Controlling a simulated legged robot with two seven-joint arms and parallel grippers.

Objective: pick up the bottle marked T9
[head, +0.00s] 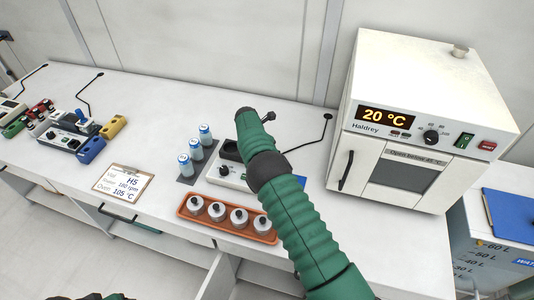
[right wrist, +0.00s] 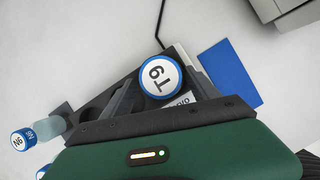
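The bottle marked T9 (right wrist: 160,76) shows from above in the right wrist view, with a white cap top and blue rim. My right gripper (right wrist: 163,92) is around it, with dark fingers apart on either side of the cap; I see no clear contact. In the head view my green right arm (head: 295,225) reaches over the white device (head: 228,172) with dark wells, and hides T9 and the fingertips. Only slivers of dark green show at the bottom left edge; my left gripper is not in view.
Blue-capped bottles (head: 185,165) stand on a dark mat left of the device; one is marked N6 (right wrist: 20,141). A clipboard (head: 122,182) lies left. The white oven (head: 420,120) stands right.

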